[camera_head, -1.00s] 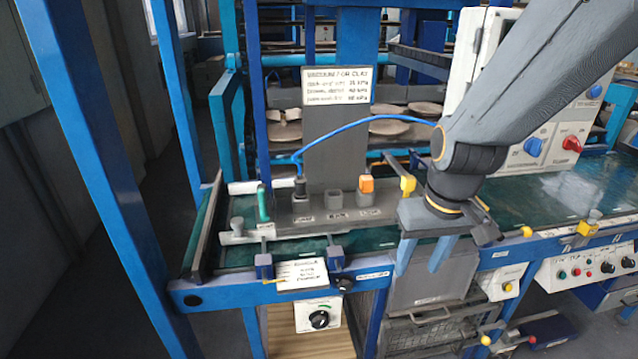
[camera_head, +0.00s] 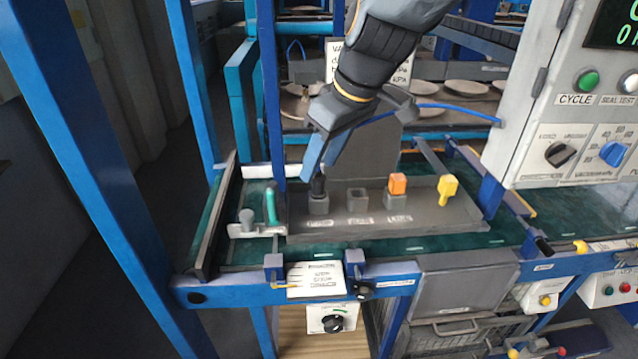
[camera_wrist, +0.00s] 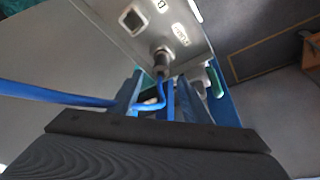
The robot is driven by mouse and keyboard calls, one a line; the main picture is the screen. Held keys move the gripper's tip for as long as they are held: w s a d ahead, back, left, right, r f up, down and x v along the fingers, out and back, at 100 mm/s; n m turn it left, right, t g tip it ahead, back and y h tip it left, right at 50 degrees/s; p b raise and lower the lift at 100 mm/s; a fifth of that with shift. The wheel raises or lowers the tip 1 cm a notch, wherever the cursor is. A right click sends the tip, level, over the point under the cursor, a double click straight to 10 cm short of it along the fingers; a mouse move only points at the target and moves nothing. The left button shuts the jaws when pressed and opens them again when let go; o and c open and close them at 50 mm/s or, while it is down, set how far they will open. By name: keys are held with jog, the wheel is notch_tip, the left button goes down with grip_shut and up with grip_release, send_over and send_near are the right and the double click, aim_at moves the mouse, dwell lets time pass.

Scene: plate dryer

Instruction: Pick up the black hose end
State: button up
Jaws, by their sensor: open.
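The black hose end (camera_head: 318,187) stands upright in the leftmost socket block (camera_head: 318,205) of the grey tray. In the wrist view, the hose end (camera_wrist: 161,58) sits in its socket just beyond the fingertips. The blue hose (camera_wrist: 60,93) runs from it back toward my gripper. My gripper (camera_head: 320,170) is open, its blue fingers tilted down at the hose end. In the wrist view, my gripper (camera_wrist: 148,90) has the bent hose showing between its fingers. Whether a finger touches the hose end, I cannot tell.
An empty middle socket (camera_head: 357,199), an orange plug (camera_head: 397,184) and a yellow plug (camera_head: 447,188) stand to the right. A teal handle (camera_head: 270,207) is close on the left. A blue post (camera_head: 268,90) rises behind. A control box (camera_head: 590,110) is at right.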

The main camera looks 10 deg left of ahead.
aim_at(319, 171)
jog(key=shift+x, duration=1.55)
jog(key=shift+d, duration=0.15)
jog(key=shift+s, duration=0.1)
grip_shut()
